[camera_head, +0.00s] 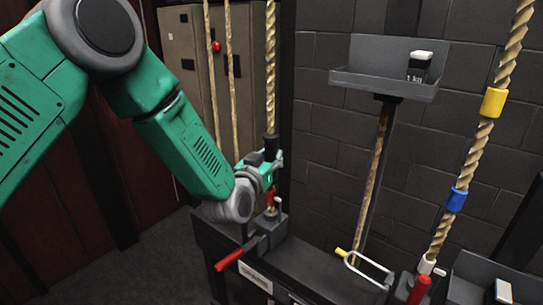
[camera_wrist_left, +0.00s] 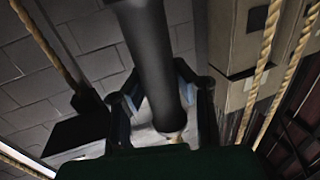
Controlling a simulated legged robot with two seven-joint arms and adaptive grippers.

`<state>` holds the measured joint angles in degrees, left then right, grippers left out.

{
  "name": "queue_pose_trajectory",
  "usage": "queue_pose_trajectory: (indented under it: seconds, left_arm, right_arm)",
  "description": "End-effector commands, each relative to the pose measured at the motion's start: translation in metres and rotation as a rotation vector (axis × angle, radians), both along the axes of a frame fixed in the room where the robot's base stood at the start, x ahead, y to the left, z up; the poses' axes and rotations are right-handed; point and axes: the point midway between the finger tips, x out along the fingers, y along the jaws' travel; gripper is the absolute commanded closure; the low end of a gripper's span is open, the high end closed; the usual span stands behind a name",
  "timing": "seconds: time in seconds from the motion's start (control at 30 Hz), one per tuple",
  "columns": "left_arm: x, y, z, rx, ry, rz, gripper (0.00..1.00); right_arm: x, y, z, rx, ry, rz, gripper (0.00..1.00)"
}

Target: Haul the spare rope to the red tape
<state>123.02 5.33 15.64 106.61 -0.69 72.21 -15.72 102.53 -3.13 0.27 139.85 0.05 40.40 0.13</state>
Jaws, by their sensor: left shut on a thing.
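The rope (camera_head: 270,70) hanging in front of my left gripper's arm, which I take for the spare rope, runs down into a dark sleeve (camera_head: 270,146). My left gripper (camera_head: 271,172) is shut around this line at the sleeve. In the left wrist view the sleeve is a thick dark cylinder (camera_wrist_left: 148,50) passing between the fingers. A red band (camera_head: 269,197), seemingly the red tape, shows just below the gripper, above a grey clamp; it is partly hidden. My right gripper is not in view.
The grey clamp (camera_head: 270,226) has a red-handled lever (camera_head: 229,260) on a dark bench. Right of it stand a tray (camera_head: 372,84) with a 1 kg weight (camera_head: 419,66) and a rope with yellow (camera_head: 493,102) and blue (camera_head: 456,199) bands. Thin ropes (camera_head: 231,80) hang behind, left.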

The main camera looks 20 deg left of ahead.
Motion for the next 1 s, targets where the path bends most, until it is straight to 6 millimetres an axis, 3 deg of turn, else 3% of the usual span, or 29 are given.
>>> queue_pose_trajectory:
  seconds: [0.07, 0.1, 0.17, 0.2, 0.57, 0.67, 1.0]
  left_arm:
    - [-0.001, 0.000, 0.000, 0.000, 0.001, -0.001, 1.00]
    - [-0.001, 0.000, 0.000, 0.000, 0.001, -0.001, 0.76]
    - [0.000, 0.000, 0.000, 0.000, 0.001, -0.001, 0.55]
    - [0.000, 0.000, 0.000, 0.000, 0.001, -0.001, 0.53]
    - [-0.004, 0.000, 0.000, 0.000, 0.000, 0.000, 0.53]
    - [-0.016, 0.001, -0.001, 0.000, 0.003, -0.001, 0.53]
    - [-0.086, 0.007, -0.001, 0.001, 0.004, -0.001, 0.53]
  right_arm:
    - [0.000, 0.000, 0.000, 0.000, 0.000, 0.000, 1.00]
    - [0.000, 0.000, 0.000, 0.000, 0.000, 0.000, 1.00]
    - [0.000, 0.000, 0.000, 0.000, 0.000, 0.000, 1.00]
    - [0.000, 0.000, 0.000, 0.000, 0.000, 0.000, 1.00]
    - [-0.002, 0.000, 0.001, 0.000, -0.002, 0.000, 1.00]
    - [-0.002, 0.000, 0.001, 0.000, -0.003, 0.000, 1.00]
    - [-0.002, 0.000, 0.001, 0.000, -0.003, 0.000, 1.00]
